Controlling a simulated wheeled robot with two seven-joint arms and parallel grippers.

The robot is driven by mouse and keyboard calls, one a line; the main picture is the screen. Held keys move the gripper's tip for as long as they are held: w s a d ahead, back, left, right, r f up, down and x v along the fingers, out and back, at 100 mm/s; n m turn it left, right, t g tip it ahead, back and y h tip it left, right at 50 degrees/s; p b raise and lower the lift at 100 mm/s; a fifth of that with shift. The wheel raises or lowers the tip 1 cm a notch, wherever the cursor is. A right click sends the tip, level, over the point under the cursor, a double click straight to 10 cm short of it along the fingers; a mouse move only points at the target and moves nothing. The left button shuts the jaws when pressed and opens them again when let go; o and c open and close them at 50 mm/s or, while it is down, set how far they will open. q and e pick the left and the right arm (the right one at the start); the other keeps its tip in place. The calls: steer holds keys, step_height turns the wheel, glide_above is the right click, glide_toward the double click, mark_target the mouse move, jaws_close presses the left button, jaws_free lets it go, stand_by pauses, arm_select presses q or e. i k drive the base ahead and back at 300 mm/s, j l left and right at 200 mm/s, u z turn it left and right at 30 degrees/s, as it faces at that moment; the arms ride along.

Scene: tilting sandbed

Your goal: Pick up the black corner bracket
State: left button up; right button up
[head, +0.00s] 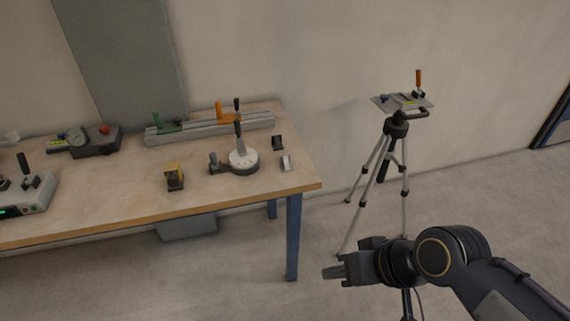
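The black corner bracket (278,142) is a small dark piece on the wooden workbench (110,206), near its right end. A similar small white piece (286,163) lies just in front of it. My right gripper (334,272) is in the lower right, in front of the bench's right end and well apart from the bracket. Its fingers point left and show nothing held; their gap cannot be made out. My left gripper is out of view.
A round grey-white fixture (243,160) stands left of the bracket, with a rail with clamps (205,128) behind. A yellow-black block (174,176) is farther left. A tripod (396,128) with a plate stands right of the bench. The bench's front right corner is clear.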

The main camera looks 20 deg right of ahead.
mark_target(276, 140)
steer(key=i+l, duration=0.2)
steer(key=l, duration=0.2)
steer(key=i+l, duration=0.2)
steer(key=l, duration=0.2)
steer(key=i+l, duration=0.45)
steer(key=l, duration=0.3)
steer(key=i+l+u, duration=0.1)
steer(key=l, duration=0.3)
steer(key=i+l, duration=0.3)
steer(key=l+u, duration=0.1)
steer(key=u, duration=0.35)
steer(key=l+u, duration=0.1)
steer(key=u, duration=0.35)
steer(key=l+u, duration=0.1)
steer(key=u, duration=0.35)
steer(key=l+u, duration=0.15)
steer(key=u, duration=0.3)
steer(key=l+u, duration=0.1)
steer(key=u, duration=0.3)
